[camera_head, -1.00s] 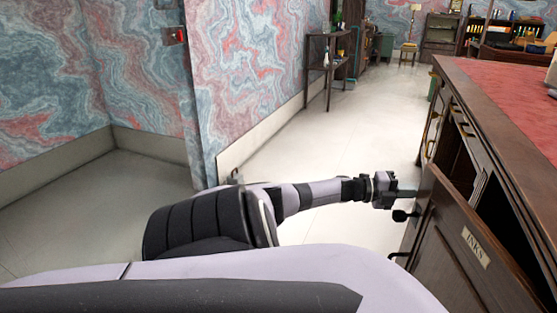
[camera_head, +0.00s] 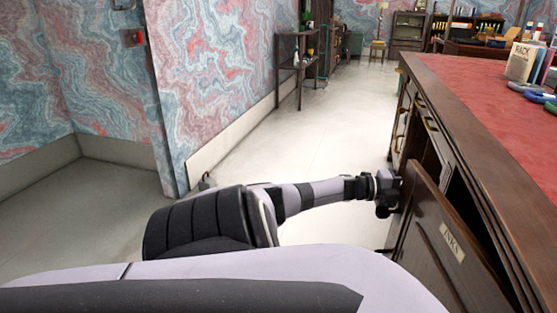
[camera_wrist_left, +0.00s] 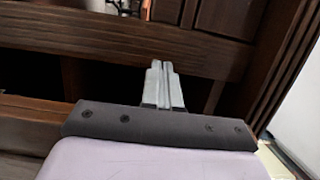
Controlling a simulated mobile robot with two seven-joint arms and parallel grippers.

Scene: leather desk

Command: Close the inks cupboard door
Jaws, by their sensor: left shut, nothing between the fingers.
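The inks cupboard door (camera_head: 440,245) is dark wood with a pale "INKS" label (camera_head: 452,242). In the head view it stands ajar, with a dark gap between it and the desk front. My left gripper (camera_head: 392,192) is at the door's far upper edge; its fingertips are hidden there, so contact cannot be told. In the left wrist view the shut, empty fingers (camera_wrist_left: 162,72) point at dark wooden framing with dark openings. My right gripper is not in view.
The desk (camera_head: 475,95) has a red leather top with a card box (camera_head: 522,62) and other small items at the right. A side table (camera_head: 298,70) stands by the far wall. The pale floor left of the desk is clear.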

